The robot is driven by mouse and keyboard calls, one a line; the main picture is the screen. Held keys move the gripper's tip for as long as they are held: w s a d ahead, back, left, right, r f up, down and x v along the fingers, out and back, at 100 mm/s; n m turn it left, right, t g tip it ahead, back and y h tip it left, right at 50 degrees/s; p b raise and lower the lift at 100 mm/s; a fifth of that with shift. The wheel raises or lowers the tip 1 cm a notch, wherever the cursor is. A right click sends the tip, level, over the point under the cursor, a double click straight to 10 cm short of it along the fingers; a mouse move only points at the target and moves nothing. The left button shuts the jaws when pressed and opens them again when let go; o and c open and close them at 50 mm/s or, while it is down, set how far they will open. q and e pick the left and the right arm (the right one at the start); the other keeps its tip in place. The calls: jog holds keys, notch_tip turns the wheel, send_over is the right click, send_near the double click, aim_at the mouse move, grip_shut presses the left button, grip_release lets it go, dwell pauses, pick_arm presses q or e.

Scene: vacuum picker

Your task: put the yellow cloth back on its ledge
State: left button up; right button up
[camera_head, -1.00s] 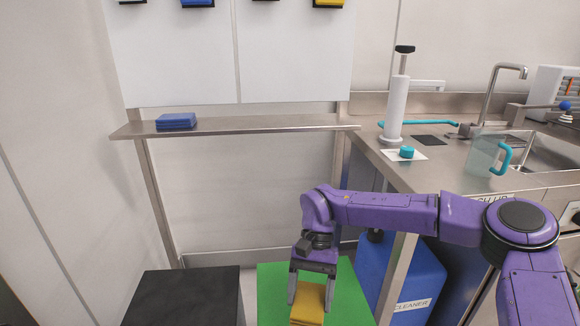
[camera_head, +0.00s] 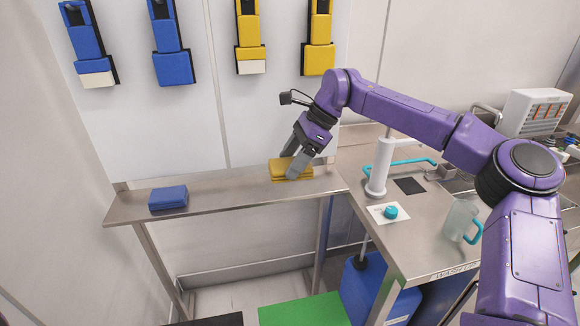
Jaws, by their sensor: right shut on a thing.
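The yellow cloth (camera_head: 282,170) is a folded stack at the right part of the steel ledge (camera_head: 230,188). My right gripper (camera_head: 297,168) comes down on it at a tilt and is shut on it. The cloth is at the level of the ledge top; I cannot tell whether it touches the surface. The fingers hide part of the cloth. My left gripper is not in view.
A blue folded cloth (camera_head: 168,198) lies on the ledge's left part. The ledge's middle is clear.

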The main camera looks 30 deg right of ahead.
jog(key=w+d+f+p, duration=0.1)
jog(key=w+f, duration=0.1)
jog(key=w, duration=0.1)
jog(key=w+d+f+p, duration=0.2)
jog(key=w+f, duration=0.1)
jog(key=w+d+f+p, duration=0.2)
jog(key=w+f, duration=0.1)
jog(key=shift+w+f, duration=0.2)
jog(key=shift+w, duration=0.15)
jog(key=shift+d+f+p, duration=0.1)
jog(key=shift+f+p, duration=0.25)
notch_tip(320, 180, down, 3)
jog(key=shift+r+p, duration=0.2)
jog(key=shift+p, duration=0.2)
jog(key=shift+w+f, duration=0.1)
jog(key=shift+f+b, duration=0.15)
jog(key=shift+b, duration=0.25)
jog(key=o, duration=1)
jog(key=shift+c, duration=0.2)
